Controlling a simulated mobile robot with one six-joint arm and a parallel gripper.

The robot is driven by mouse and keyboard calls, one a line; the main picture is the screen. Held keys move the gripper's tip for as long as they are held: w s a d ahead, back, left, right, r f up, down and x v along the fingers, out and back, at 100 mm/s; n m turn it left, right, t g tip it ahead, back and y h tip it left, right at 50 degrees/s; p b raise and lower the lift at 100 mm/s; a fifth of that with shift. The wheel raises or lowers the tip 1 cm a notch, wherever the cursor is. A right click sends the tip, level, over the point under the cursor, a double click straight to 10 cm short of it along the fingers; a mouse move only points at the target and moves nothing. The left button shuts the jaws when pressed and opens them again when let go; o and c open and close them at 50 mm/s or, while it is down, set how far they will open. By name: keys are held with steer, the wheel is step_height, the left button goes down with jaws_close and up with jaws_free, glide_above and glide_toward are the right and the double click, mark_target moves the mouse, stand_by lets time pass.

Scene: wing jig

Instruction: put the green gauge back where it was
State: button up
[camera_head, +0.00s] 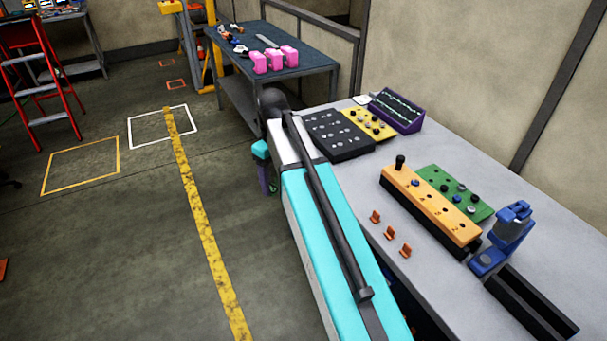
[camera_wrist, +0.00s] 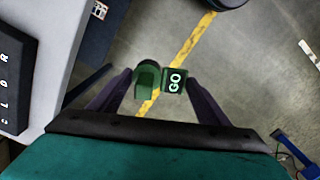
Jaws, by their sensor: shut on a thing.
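The green gauge (camera_wrist: 174,80) shows in the wrist view between my fingertips, with white letters "GO" on one face and a rounded green part beside them. My gripper (camera_wrist: 148,85) is shut on it. In the head view my gripper (camera_head: 262,165) hangs off the left edge of the grey bench, over the floor, with its purple fingers pointing down. Only a small bit of green shows by the fingers there; my arm hides part of the bench edge. I cannot tell from the frames which spot the gauge came from.
On the bench (camera_head: 340,190) are a black tray (camera_head: 352,151), a yellow board (camera_head: 352,117), a purple rack (camera_head: 412,123), an orange numbered block (camera_head: 425,205), a green board (camera_head: 433,178), small orange clips (camera_head: 390,233) and a blue fixture (camera_head: 508,232). A dark table (camera_head: 300,57) with pink blocks (camera_head: 274,58) stands behind.

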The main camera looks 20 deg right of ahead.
steer(key=shift+a+f+b, duration=0.15)
steer(key=shift+a+f, duration=0.05)
steer(key=shift+a, duration=0.95)
steer(key=shift+a+f+b, duration=0.15)
steer(key=shift+a, duration=0.95)
